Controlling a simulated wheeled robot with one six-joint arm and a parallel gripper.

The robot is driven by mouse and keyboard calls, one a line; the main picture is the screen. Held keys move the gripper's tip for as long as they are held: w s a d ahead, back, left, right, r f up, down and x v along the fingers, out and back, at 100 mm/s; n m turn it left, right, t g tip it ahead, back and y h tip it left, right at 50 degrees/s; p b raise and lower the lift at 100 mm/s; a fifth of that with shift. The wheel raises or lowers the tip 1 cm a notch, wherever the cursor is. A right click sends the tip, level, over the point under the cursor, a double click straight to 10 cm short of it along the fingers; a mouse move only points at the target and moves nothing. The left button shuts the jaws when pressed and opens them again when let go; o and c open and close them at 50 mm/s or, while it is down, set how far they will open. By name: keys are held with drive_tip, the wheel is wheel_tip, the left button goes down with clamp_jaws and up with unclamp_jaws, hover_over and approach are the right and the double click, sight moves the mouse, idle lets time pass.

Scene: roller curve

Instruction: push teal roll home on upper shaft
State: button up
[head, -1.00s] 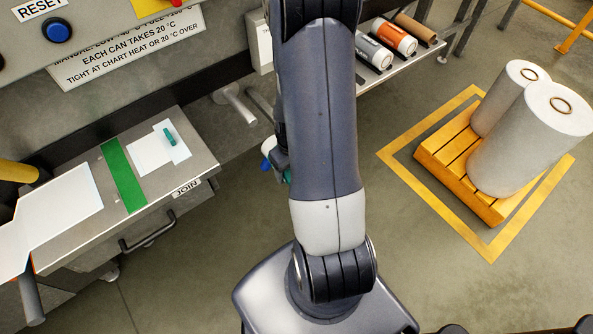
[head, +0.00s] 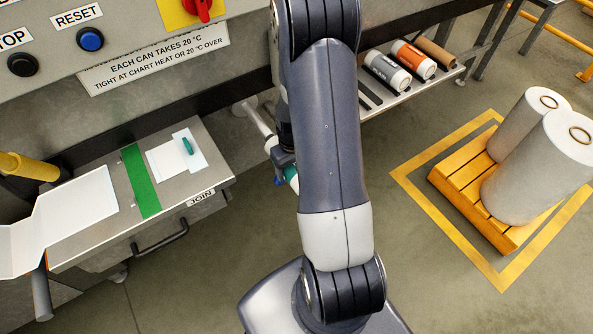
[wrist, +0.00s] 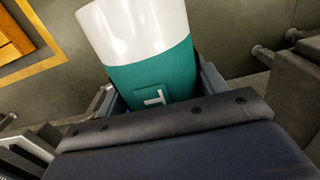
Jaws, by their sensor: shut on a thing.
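The teal roll (wrist: 150,75), with a white end and a letter T on its teal band, sits between the jaws of my gripper (wrist: 155,95) in the wrist view. In the head view only a sliver of the roll (head: 291,176) shows beside my arm, which hides most of my gripper (head: 281,160). A pale shaft (head: 257,120) sticks out from the machine just up and left of the gripper. In the wrist view two shaft stubs (wrist: 263,53) (wrist: 296,34) show at the right, apart from the roll. I cannot tell which is the upper one.
A steel bench marked JOIN (head: 215,165) with a green strip (head: 140,181) stands at the left, below the button panel (head: 130,45). A rack (head: 405,92) holds several rolls behind my arm. A wooden pallet (head: 465,195) with large white rolls stands at the right. Floor between is clear.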

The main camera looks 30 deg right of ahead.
sight(260, 121)
drive_tip(key=shift+w+a+b, duration=0.2)
drive_tip(key=shift+w+b, duration=0.1)
drive_tip(key=shift+w, duration=4.5)
drive_tip(key=shift+w+a+b, duration=0.15)
drive_tip(key=shift+w+b, duration=0.15)
drive_tip(key=shift+w, duration=4.5)
drive_tip(key=o, duration=1.4)
wheel_tip(260, 121, up, 11)
drive_tip(key=shift+f, duration=0.1)
